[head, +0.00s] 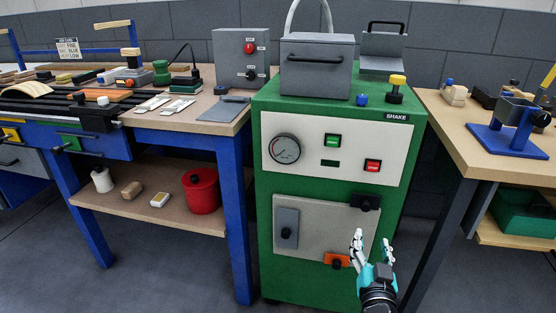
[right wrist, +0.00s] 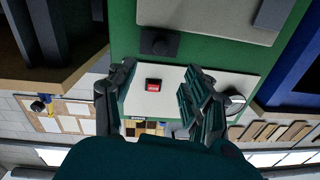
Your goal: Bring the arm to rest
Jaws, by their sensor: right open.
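My right gripper (head: 372,248) is open and empty in the lower right of the head view, in front of the green machine (head: 410,150). Its two fingers stand apart just right of the machine's grey lower panel (head: 325,225). The right wrist view shows the same open fingers (right wrist: 160,105) with nothing between them. Behind them are the machine's pale control panel (right wrist: 170,78) and a red button (right wrist: 153,85). The red button also shows in the head view (head: 373,165). I cannot tell whether the gripper touches the machine. My left gripper is not in view.
A wooden workbench (head: 185,122) with a lower shelf and red pot (head: 201,190) stands left of the machine. Another wooden bench (head: 470,140) with a blue fixture (head: 508,138) stands to the right. Black (head: 365,202) and orange (head: 337,260) latches stick out of the machine's front. Grey floor is free in front.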

